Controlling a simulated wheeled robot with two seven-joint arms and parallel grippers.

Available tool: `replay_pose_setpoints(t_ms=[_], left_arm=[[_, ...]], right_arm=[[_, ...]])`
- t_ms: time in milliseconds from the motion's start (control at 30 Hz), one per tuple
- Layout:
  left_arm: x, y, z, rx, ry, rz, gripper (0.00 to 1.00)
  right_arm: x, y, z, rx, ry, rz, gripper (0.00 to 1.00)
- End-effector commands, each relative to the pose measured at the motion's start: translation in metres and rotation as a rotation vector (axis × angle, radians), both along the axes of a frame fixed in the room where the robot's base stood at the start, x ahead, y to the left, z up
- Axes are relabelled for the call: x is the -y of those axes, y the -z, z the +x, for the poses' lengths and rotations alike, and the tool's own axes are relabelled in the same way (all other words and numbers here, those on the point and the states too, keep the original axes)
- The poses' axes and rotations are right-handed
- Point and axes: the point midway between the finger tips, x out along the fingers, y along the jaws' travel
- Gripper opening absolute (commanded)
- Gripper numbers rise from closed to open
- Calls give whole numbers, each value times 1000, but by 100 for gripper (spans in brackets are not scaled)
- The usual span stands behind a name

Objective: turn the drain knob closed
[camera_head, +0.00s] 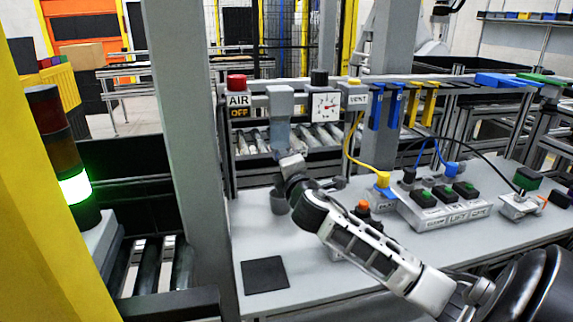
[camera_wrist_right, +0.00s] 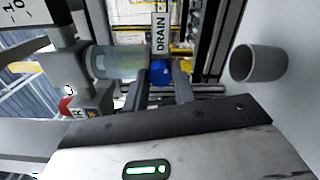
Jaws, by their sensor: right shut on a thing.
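The drain knob (camera_wrist_right: 160,72) is a small blue ball-like knob in the right wrist view, beside the DRAIN label (camera_wrist_right: 160,32) and under the end of a clear filter bowl (camera_wrist_right: 115,62). My right gripper (camera_wrist_right: 161,76) has its two fingers on either side of the knob and is shut on it. In the head view my right gripper (camera_head: 290,164) is just below the filter bowl (camera_head: 282,132), and its wrist hides the knob there. How far the knob is turned cannot be told. My left gripper is not in view.
A grey cup (camera_head: 279,204) stands on the table below the gripper. A red AIR knob (camera_head: 237,82) and a gauge (camera_head: 326,107) flank the filter. A button box (camera_head: 447,206) and cables lie to the right. A dark square mat (camera_head: 265,275) is at front left.

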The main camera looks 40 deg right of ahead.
Motion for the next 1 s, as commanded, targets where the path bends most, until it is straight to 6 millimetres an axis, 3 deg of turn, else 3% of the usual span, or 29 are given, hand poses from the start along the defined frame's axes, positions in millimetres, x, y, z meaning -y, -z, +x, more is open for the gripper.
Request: replay_pose_setpoints(t_ms=[1000], left_arm=[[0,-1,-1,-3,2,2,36]], right_arm=[[-1,3,0,430,3,787,4]])
